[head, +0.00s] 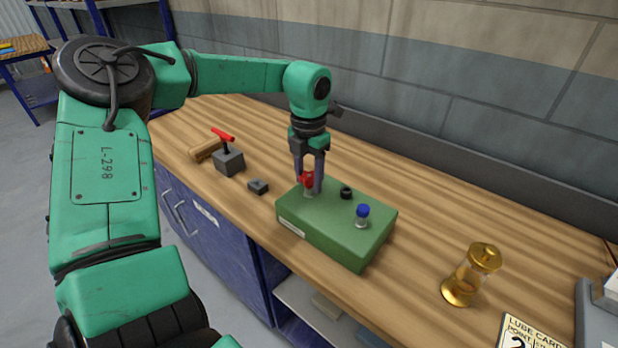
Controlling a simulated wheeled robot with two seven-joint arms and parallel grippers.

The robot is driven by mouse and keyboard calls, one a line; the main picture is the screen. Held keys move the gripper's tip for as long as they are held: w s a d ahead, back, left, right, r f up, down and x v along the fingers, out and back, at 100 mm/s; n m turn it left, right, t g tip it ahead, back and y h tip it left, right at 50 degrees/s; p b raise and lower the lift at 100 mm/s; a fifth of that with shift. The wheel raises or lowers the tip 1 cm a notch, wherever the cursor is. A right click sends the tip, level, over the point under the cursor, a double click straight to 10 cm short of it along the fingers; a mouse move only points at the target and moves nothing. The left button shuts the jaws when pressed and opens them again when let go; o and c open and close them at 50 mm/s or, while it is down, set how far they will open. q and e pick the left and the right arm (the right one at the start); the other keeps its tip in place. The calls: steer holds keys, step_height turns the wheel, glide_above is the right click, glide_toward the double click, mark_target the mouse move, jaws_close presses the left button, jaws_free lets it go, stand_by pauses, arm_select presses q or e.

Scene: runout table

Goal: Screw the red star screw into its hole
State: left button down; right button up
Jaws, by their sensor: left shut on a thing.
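The red star screw (306,179) stands upright at the left part of the green block (336,229). My left gripper (309,184) points straight down over the block and is shut on the screw's red head. A pale shank shows below the head, at the block's top. The hole itself is hidden by the screw and fingers, so I cannot tell how deep the screw sits. A blue-headed screw (362,211) stands at the block's right, and a black round part (346,192) sits on top between them. My right gripper is not in view.
A grey block with a red T-handle (228,160), a wooden piece (205,149) and a small dark block (258,186) lie left of the green block. The wall runs behind the table.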

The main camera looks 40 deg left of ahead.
arm_select(q)
steer(key=m, duration=0.5)
steer(key=shift+m, duration=0.4)
steer(key=m, duration=0.6)
steer(key=shift+a+m, duration=0.1)
steer(key=shift+m, duration=0.2)
steer(key=m, duration=0.6)
steer(key=shift+w, duration=0.1)
steer(key=m, duration=0.5)
steer(key=shift+p, duration=0.3)
steer(key=shift+c, duration=1)
jaws_free()
